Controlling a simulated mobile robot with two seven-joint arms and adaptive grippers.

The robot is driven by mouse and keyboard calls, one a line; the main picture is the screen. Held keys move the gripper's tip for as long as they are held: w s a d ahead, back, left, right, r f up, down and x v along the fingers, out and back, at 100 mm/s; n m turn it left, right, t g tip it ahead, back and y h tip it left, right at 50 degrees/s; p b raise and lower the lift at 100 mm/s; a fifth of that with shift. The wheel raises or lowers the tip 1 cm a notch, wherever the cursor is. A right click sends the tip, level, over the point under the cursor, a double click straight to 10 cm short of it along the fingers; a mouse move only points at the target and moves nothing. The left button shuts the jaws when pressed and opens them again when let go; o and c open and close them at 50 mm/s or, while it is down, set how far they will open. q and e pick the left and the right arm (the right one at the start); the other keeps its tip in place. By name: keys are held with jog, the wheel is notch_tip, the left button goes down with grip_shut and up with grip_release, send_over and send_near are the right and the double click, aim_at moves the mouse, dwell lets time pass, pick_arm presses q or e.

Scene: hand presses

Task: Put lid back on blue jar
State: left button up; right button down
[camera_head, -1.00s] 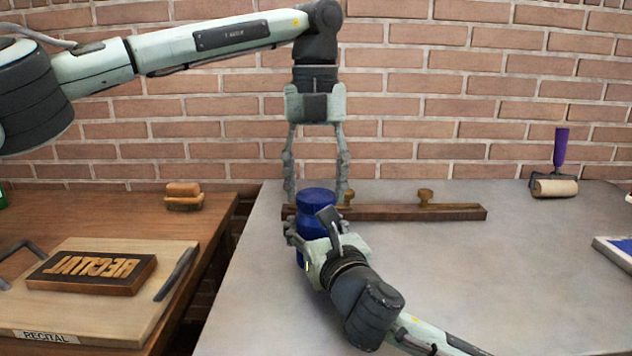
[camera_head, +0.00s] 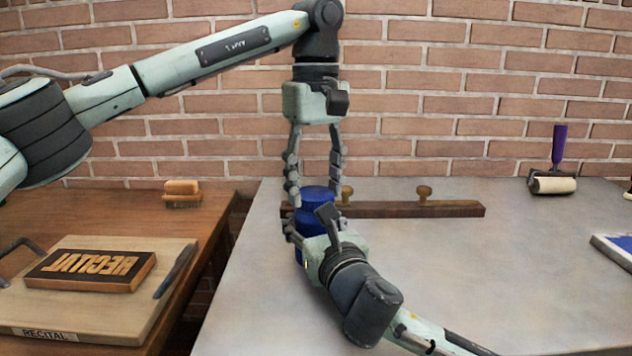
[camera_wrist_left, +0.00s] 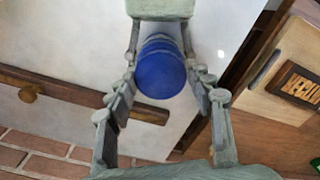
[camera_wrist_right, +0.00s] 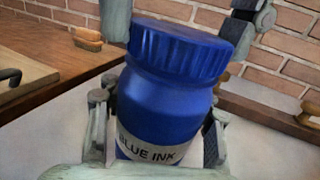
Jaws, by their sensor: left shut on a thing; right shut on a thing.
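The blue jar (camera_head: 306,217) stands upright on the grey table. Its "BLUE INK" label shows in the right wrist view (camera_wrist_right: 148,148). A ribbed blue lid (camera_wrist_right: 180,50) sits on the jar's mouth, with no clear gap seen; I cannot tell how tightly it is on. My left gripper (camera_head: 314,194) points down from above and is shut on the lid, one finger on each side. The lid fills the space between its fingertips in the left wrist view (camera_wrist_left: 160,68). My right gripper (camera_head: 309,226) is shut around the jar body from the front and partly hides it.
A wooden bar (camera_head: 400,210) with brass knobs lies just behind the jar. A purple-handled roller (camera_head: 556,165) stands at the back right. A board (camera_head: 85,315) with a type block (camera_head: 90,270) lies on the wooden table at left. The grey table's right middle is clear.

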pick_arm(q)
jog(key=m, duration=0.8)
jog(key=shift+s, duration=0.1)
jog(key=m, duration=0.7)
jog(key=shift+a, duration=0.1)
jog(key=o, duration=0.7)
jog(key=shift+r, duration=2.2)
